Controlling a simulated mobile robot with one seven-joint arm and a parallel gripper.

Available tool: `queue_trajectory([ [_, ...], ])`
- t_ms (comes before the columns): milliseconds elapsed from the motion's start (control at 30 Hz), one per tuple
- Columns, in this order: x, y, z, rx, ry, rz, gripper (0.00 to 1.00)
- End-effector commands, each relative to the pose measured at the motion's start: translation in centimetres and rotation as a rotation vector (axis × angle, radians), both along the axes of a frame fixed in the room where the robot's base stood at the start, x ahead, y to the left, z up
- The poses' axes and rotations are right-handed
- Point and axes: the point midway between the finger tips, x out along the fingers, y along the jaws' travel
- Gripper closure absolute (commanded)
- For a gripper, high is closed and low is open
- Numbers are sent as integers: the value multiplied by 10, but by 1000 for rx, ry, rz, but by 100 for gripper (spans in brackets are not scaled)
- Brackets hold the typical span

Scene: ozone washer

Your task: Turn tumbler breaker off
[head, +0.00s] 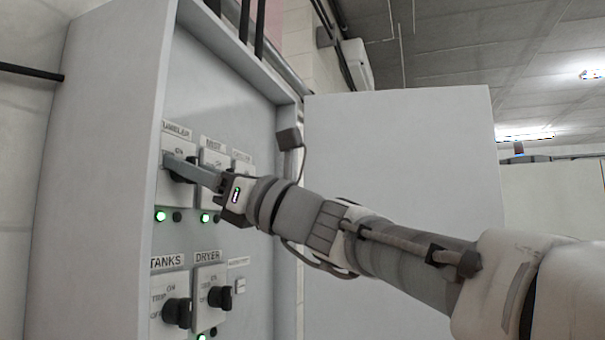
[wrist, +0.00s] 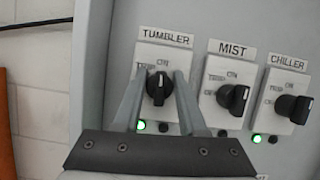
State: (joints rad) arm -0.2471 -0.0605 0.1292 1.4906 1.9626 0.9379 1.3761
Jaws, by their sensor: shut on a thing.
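The tumbler breaker is a light grey plate (head: 176,192) under a TUMBLER label, at the upper left of the panel. Its black rotary knob (wrist: 158,88) stands roughly upright, pointing up towards ON in the wrist view. My gripper (wrist: 159,75) has one finger on each side of this knob and is shut on it. In the head view my gripper (head: 172,163) reaches in from the right, and its fingers hide most of the knob. A green lamp (head: 160,216) below the plate is lit, with a dark lamp (head: 177,217) beside it.
The mist breaker (wrist: 232,97) and chiller breaker (wrist: 291,107) sit close on the right. The tanks knob (head: 177,312) and dryer knob (head: 220,297) are below. The cabinet's side wall (head: 100,150) stands left, its open door (head: 400,170) right.

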Motion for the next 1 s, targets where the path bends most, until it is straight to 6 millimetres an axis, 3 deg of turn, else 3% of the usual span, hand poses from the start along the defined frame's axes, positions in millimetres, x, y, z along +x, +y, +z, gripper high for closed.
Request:
queue_trajectory([
  [1000,-1,0,0,-254,-876,-1,100],
])
